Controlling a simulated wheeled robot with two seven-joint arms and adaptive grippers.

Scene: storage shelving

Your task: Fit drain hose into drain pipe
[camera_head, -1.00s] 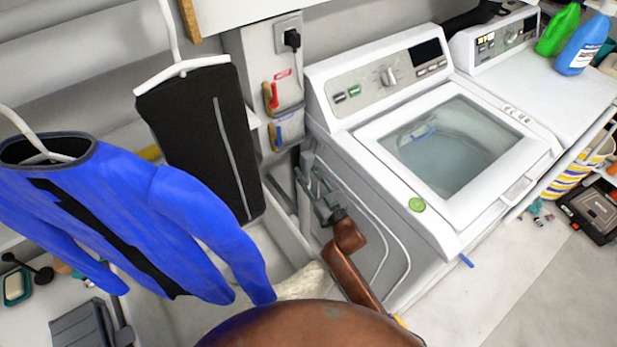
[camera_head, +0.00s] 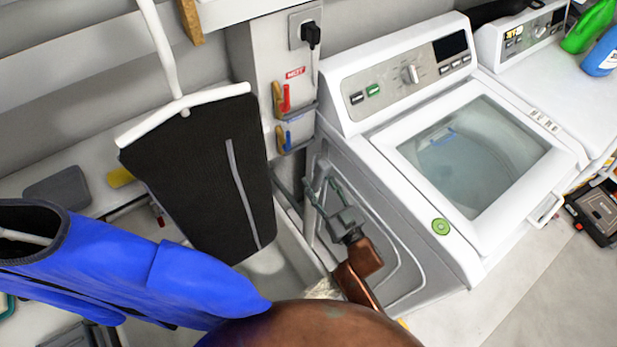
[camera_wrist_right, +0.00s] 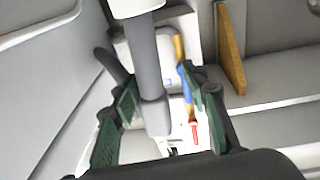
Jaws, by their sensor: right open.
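My right gripper (camera_head: 326,190) is beside the left side of the washing machine (camera_head: 445,165), below the wall outlet box. In the right wrist view the right gripper (camera_wrist_right: 150,82) is open, with green-padded fingers on either side of a grey tube (camera_wrist_right: 140,50), which looks like the drain hose or pipe. The tube meets a white cylinder (camera_wrist_right: 132,8) at the top edge. I cannot tell whether one sits inside the other, or whether the fingers touch the tube. In the head view the gripper and washer side partly hide this area. My left gripper is out of view.
A blue wetsuit (camera_head: 150,285) and a black garment (camera_head: 205,180) on a white hanger hang at the left. Red (camera_head: 287,97) and blue (camera_head: 289,138) valve handles are on the wall post above my right gripper. Open floor (camera_head: 490,305) lies in front of the washer.

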